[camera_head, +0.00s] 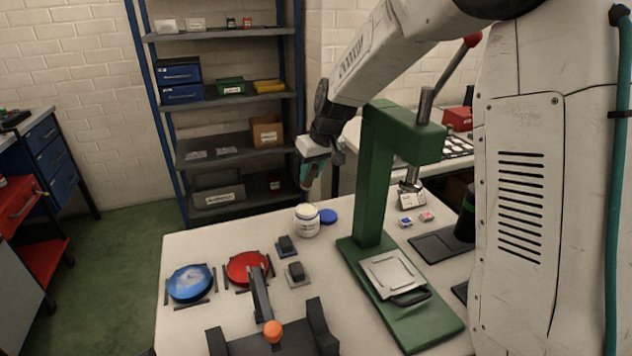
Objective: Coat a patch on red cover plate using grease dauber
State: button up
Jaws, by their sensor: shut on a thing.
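The red cover plate (247,268) lies flat on the white table, held between dark corner strips, just right of a blue round plate (189,283). My gripper (313,168) is above the table's back part, over an open white jar (307,222) with pale content. It is shut on a teal-handled tool with a brownish tip, which looks like the grease dauber (306,181). The tip points down and is apart from the jar. The jaws are small here and partly hidden by the wrist. The red plate is in front and to the left of my gripper.
A blue lid (328,216) lies beside the jar. Two small dark blocks (286,246) (296,272) sit right of the red plate. A tall green press (373,180) stands at right.

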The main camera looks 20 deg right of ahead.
jog(key=shift+f, duration=2.95)
jog(key=shift+f, duration=0.65)
jog(key=shift+r, duration=3.55)
